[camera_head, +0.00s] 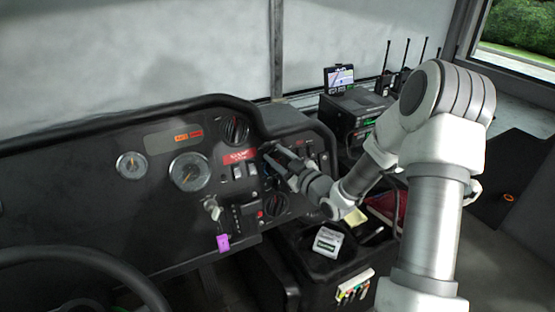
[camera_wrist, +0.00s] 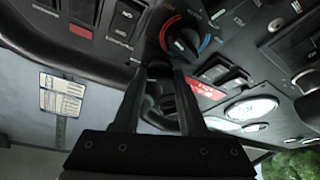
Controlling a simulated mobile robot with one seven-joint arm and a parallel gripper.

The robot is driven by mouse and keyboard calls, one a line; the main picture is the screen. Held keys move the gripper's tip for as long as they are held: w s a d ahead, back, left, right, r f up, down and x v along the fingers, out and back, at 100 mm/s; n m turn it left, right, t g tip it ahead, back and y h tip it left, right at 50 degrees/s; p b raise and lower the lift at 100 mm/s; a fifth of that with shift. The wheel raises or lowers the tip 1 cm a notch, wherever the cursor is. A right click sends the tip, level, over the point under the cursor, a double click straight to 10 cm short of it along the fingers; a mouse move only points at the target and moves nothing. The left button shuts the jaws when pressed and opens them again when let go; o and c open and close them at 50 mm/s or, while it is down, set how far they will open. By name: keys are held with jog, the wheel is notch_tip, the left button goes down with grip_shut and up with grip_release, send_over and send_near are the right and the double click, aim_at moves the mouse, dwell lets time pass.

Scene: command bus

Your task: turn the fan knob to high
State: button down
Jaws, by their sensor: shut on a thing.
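My gripper (camera_wrist: 168,72) is at the dashboard, its two dark fingers on either side of a dark rounded knob (camera_wrist: 160,100), which looks like the fan knob. The fingers hide much of this knob, and its markings and setting cannot be read. In the head view my gripper (camera_head: 268,156) reaches the panel just right of the red label (camera_head: 238,157). There the fingers cover the spot they hold. A knob with a red and blue ring (camera_wrist: 183,38) sits just beyond the fingertips in the wrist view. It appears below my gripper in the head view (camera_head: 275,205).
Another round knob (camera_head: 236,130) is up and left of my gripper. Rocker switches (camera_head: 244,171), a key with a purple tag (camera_head: 222,242) and gauges (camera_head: 189,171) lie left. The steering wheel (camera_head: 85,262) is lower left. Radio equipment (camera_head: 355,112) stands right, behind my arm.

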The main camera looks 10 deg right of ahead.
jog(key=shift+a+m+t+h+b, duration=0.1)
jog(key=shift+m+t+h+b, duration=0.25)
jog(key=shift+m, duration=0.95)
jog(key=shift+h, duration=0.25)
jog(key=shift+c, duration=2.3)
grip_release()
jog(key=shift+s, duration=0.1)
jog(key=p+v, duration=0.3)
jog(key=v, duration=1.4)
jog(key=shift+p, duration=0.35)
jog(key=shift+s+f, duration=0.1)
